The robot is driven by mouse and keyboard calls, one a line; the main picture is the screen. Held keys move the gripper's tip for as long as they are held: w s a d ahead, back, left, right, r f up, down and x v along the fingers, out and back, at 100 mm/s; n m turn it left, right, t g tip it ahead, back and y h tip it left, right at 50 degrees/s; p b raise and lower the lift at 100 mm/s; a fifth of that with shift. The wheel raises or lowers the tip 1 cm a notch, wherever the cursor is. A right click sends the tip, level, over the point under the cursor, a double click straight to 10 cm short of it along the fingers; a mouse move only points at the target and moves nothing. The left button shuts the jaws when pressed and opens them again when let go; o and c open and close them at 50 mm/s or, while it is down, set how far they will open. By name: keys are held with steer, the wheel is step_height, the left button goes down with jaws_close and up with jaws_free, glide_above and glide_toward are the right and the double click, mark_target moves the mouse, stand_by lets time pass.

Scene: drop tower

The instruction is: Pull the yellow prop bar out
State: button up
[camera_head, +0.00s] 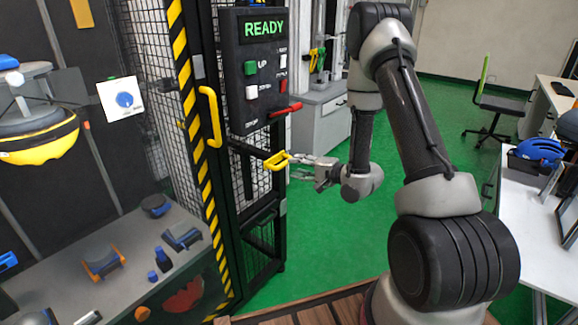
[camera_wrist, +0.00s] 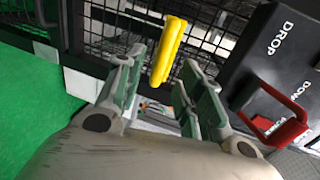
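The yellow prop bar handle (camera_head: 277,160) is a small yellow loop on the end of a dark rod that comes out of the tower's front frame. In the wrist view the yellow prop bar (camera_wrist: 168,50) stands out upright just ahead of my fingertips, its lower end reaching between them. My gripper (camera_head: 293,164) is right beside the handle. In the wrist view my gripper (camera_wrist: 160,78) is open, with a gap on both sides of the yellow bar. I cannot tell whether a finger touches it.
The control box (camera_head: 257,70) reads READY and hangs above the bar. Its red lever (camera_wrist: 285,125) sticks out close to my gripper's right side. A yellow door handle (camera_head: 211,115) and striped post (camera_head: 190,110) are to the left. Green floor (camera_head: 330,240) is clear.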

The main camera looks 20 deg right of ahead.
steer(key=v, duration=0.6)
stand_by(0.3)
